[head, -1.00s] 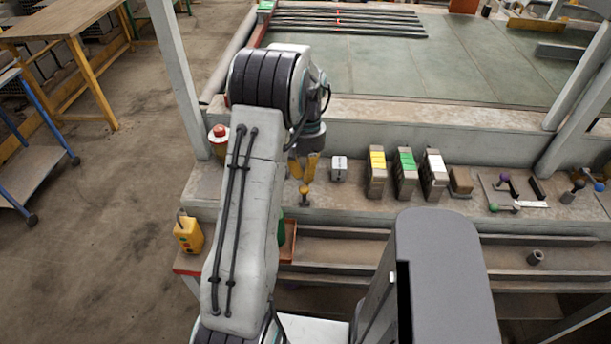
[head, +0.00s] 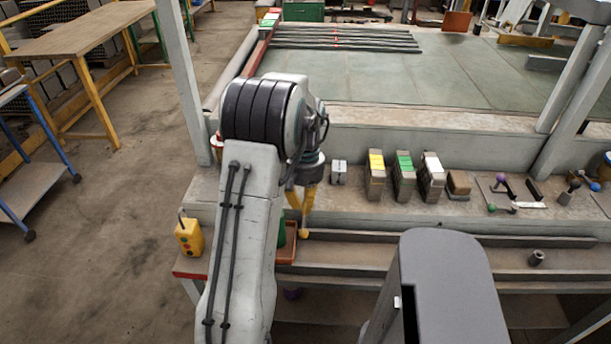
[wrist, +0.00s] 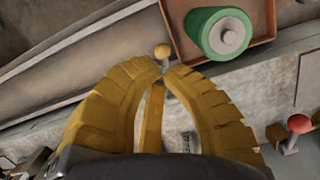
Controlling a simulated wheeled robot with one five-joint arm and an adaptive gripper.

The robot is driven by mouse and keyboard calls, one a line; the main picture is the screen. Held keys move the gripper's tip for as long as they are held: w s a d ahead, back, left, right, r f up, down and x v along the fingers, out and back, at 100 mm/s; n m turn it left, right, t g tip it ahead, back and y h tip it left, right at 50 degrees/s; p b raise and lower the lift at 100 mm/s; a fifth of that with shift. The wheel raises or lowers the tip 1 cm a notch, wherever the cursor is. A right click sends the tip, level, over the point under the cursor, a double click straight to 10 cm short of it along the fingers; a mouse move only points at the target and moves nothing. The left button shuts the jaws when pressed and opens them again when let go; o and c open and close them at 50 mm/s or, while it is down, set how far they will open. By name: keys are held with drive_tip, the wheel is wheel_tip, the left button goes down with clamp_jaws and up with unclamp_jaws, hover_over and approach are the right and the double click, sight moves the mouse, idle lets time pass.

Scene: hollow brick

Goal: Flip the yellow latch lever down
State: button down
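The yellow latch lever shows as a yellow ball knob (head: 304,233) at the bench's front edge in the head view. In the wrist view its knob (wrist: 162,51) is just past my fingertips, with a short grey stem running back towards them. The lever lies out towards the front of the bench. My gripper (head: 303,212) reaches down from above, its yellow fingers right above the knob. In the wrist view the fingertips of my gripper (wrist: 166,70) come together at the stem. Whether they pinch it or only touch it is hidden.
A green roll (wrist: 222,34) lies in a brown tray (wrist: 178,42) beside the knob. A red-knobbed lever (wrist: 299,124) stands at the right of the wrist view. Blocks with yellow (head: 376,161), green (head: 404,163) and white (head: 432,163) tops stand on the bench.

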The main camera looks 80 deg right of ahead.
drive_tip(key=shift+a+f+b, duration=0.35)
drive_tip(key=shift+a+f, duration=0.15)
drive_tip(key=shift+f, duration=0.1)
idle(0.4)
